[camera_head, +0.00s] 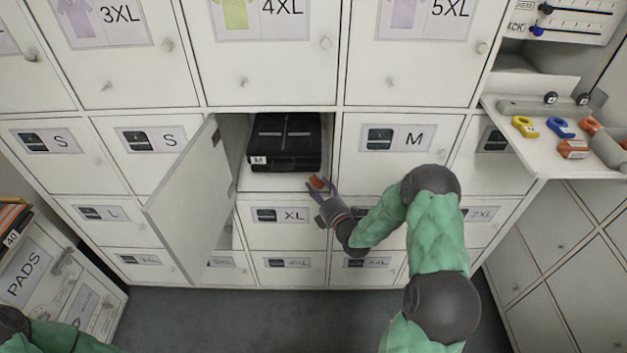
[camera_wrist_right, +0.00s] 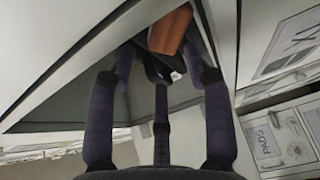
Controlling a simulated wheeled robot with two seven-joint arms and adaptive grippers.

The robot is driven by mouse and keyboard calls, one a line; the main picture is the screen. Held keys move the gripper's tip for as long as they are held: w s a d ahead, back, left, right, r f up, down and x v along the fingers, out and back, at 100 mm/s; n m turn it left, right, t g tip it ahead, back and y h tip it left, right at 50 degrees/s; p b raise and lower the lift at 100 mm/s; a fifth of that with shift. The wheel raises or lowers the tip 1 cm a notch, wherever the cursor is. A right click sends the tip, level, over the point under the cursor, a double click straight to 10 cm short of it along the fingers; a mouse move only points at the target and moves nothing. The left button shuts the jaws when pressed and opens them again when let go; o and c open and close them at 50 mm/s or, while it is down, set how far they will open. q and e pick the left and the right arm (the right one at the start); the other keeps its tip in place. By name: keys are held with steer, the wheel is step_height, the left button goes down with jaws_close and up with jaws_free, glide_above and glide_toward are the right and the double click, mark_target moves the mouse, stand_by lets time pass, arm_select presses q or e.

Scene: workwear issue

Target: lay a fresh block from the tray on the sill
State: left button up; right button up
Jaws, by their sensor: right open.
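A small orange-brown block (camera_head: 317,182) is at the front sill (camera_head: 275,182) of the open compartment, right of a black folded pack (camera_head: 285,140) labelled M. My right gripper (camera_head: 324,188) is open at this block, fingers around or just short of it; I cannot tell whether they touch. In the right wrist view the block (camera_wrist_right: 170,30) shows beyond and between the spread fingers (camera_wrist_right: 160,85). Another orange-brown block (camera_head: 573,149) lies on the pull-out tray (camera_head: 550,165) at the right. My left gripper is out of view.
The compartment's door (camera_head: 185,190) stands open to the left. Closed lockers surround the opening. Yellow (camera_head: 525,127) and blue (camera_head: 560,128) tags lie on the tray. A pads cabinet (camera_head: 55,275) stands at lower left. The floor (camera_head: 240,320) in front is clear.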

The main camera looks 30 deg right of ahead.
steer(key=s+p, duration=0.1)
steer(key=s, duration=0.7)
steer(key=s+a+f+m+g+y, duration=0.35)
steer(key=a+f+m+g, duration=0.55)
steer(key=a+f, duration=0.65)
steer(key=s+a+f+m+g+y, duration=0.1)
steer(key=s+a+f+m+g, duration=0.2)
steer(key=s+a, duration=0.4)
steer(key=s+a+f+m+g+y, duration=0.1)
steer(key=s+a+f+m+g, duration=0.2)
steer(key=s, duration=0.7)
steer(key=a+m+g, duration=0.2)
steer(key=a+m, duration=0.2)
steer(key=shift+s+f+g, duration=0.3)
steer(key=shift+s, duration=0.1)
steer(key=shift+r+p, duration=0.1)
steer(key=shift+p, duration=0.2)
steer(key=shift+r+p, duration=1.1)
